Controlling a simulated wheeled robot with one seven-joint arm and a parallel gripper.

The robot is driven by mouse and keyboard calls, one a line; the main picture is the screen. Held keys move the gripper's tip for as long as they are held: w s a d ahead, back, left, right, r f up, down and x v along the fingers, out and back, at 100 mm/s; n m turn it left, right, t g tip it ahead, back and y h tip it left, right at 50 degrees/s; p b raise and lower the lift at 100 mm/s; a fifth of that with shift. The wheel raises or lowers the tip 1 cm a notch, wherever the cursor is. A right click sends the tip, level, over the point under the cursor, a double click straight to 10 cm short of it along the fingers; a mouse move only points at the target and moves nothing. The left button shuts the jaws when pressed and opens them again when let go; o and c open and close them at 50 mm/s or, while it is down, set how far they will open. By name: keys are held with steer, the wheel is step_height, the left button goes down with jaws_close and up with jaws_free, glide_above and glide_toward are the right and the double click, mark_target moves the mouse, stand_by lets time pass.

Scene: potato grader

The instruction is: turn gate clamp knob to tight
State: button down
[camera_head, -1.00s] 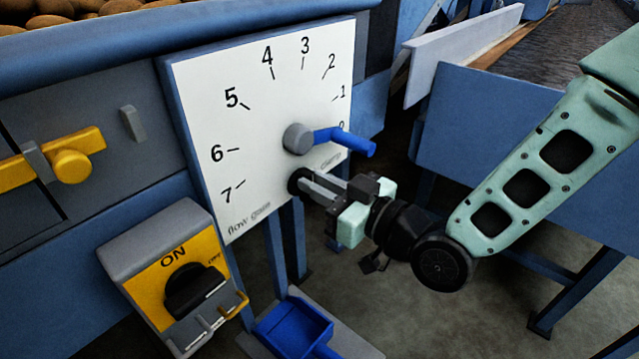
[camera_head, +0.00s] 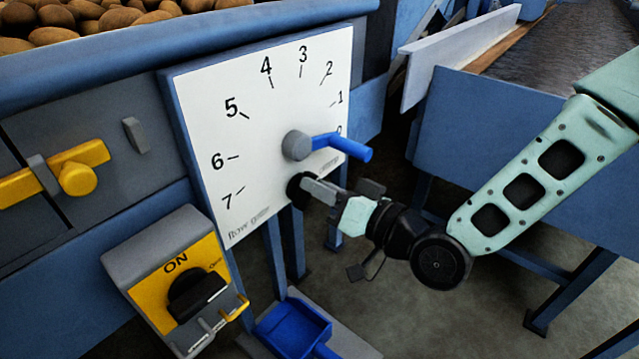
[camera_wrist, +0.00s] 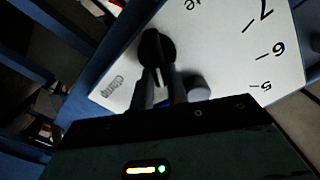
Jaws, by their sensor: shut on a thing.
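The gate clamp knob (camera_head: 297,186) is a black round knob low on the white dial plate, beside the small word "clamp". My gripper (camera_head: 308,188) reaches it from the right and is shut on it. In the wrist view the black knob (camera_wrist: 156,50) shows a raised grip bar, with the two grey fingers (camera_wrist: 160,85) on either side of it. The fingers hide part of the knob in the head view. Any tight or loose marking is too small to read.
The white dial (camera_head: 255,95) carries numbers and a grey hub with a blue lever (camera_head: 343,146) pointing near 0, just above my gripper. A switch box (camera_head: 180,280) marked ON, a blue scoop (camera_head: 293,328) and a yellow latch (camera_head: 75,178) are nearby. Potatoes (camera_head: 100,18) lie at the top left.

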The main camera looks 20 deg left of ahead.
steer(key=m+p, duration=0.1)
steer(key=m, duration=0.2)
steer(key=f+m, duration=0.1)
steer(key=m, duration=0.3)
steer(key=m+p, duration=0.1)
steer(key=m, duration=0.3)
steer(key=shift+w+d+f+p, duration=0.15)
steer(key=shift+w+f+p, duration=0.05)
steer(key=shift+w+p, duration=0.15)
steer(key=shift+f+m, duration=0.1)
steer(key=shift+m, duration=0.2)
steer(key=c, duration=1.4)
jaws_free()
steer(key=shift+d, duration=0.1)
steer(key=shift+p+v, duration=2.75)
steer(key=shift+v, duration=5.9)
